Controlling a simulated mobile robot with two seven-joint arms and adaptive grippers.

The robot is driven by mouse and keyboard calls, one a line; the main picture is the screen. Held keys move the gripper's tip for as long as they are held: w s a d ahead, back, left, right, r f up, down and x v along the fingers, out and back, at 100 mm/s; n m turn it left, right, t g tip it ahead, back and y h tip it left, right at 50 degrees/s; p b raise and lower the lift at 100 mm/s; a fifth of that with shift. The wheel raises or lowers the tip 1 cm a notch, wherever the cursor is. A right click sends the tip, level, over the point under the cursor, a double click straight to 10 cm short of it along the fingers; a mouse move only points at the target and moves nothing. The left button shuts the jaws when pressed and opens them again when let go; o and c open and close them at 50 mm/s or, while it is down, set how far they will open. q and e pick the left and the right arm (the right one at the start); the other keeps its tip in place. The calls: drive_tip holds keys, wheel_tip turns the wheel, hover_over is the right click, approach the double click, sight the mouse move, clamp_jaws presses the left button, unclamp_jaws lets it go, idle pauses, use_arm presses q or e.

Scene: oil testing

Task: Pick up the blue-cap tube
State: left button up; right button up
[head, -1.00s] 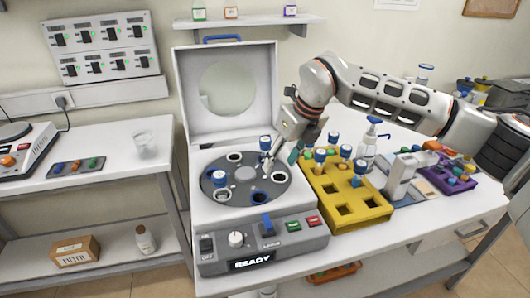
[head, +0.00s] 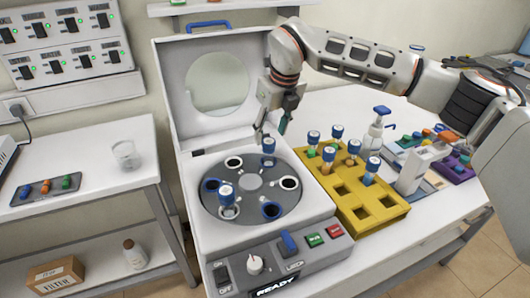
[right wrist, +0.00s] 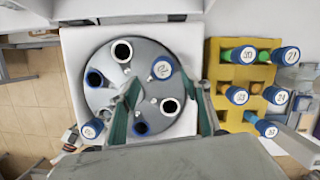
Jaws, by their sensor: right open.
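Two blue-cap tubes stand in the round grey rotor (head: 245,177) of the open centrifuge. The far one (head: 268,146) is at the rotor's back edge; its cap (right wrist: 162,68) also shows in the right wrist view. The near one (head: 226,194) is at the front left, with its cap (right wrist: 93,129) low left in the wrist view. My right gripper (head: 271,128) is open and empty, pointing down just above the far tube. In the right wrist view its fingers (right wrist: 166,95) are spread apart over the rotor, with that cap between and ahead of them. My left gripper is not in view.
A yellow rack (head: 345,210) with several blue-cap tubes stands right of the centrifuge. The raised centrifuge lid (head: 170,90) is behind the rotor. A pump bottle (head: 374,135) and a purple rack (head: 461,171) are farther right. A beaker (head: 126,155) stands on the left table.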

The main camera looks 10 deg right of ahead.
sight(270, 142)
drive_tip(key=shift+x, duration=0.9)
drive_tip(key=x, duration=0.2)
drive_tip(key=p+x, duration=0.1)
drive_tip(key=x, duration=0.1)
drive_tip(key=shift+w+d+f, duration=0.15)
drive_tip(key=shift+d, duration=0.1)
drive_tip(key=shift+f, duration=0.2)
drive_tip(key=c, duration=1.2)
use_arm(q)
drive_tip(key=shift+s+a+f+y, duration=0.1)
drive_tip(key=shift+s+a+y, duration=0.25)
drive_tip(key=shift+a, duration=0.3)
